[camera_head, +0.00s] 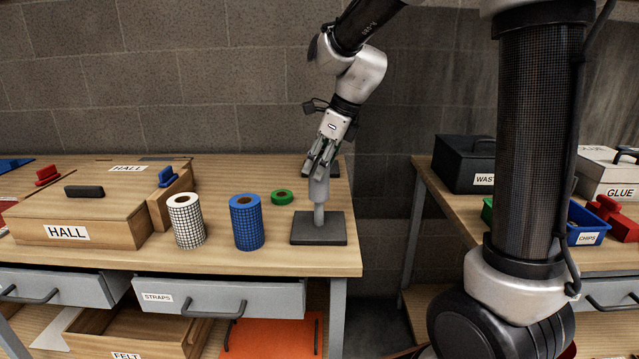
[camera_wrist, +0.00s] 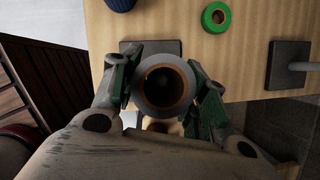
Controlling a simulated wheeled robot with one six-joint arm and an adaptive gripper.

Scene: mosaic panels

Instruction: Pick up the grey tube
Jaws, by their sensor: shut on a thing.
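The grey tube (camera_head: 319,189) is upright in the head view, above a dark square base plate (camera_head: 305,238). A grey peg (camera_head: 319,216) stands on that plate and shows below the tube. I cannot tell whether the tube is still around the top of the peg. My gripper (camera_head: 321,165) comes down from above and is shut on the tube's upper part. In the wrist view the round end of the tube (camera_wrist: 164,62) shows between the two fingers of my gripper (camera_wrist: 165,88), with a brown inner rim and a dark inside.
A white gridded roll (camera_head: 186,222), a blue gridded roll (camera_head: 246,223) and a green ring (camera_head: 282,197) stand left of the peg. A second peg stand (camera_wrist: 290,68) is close by. A wooden HALL box (camera_head: 85,215) is at left. A gap separates the right-hand table.

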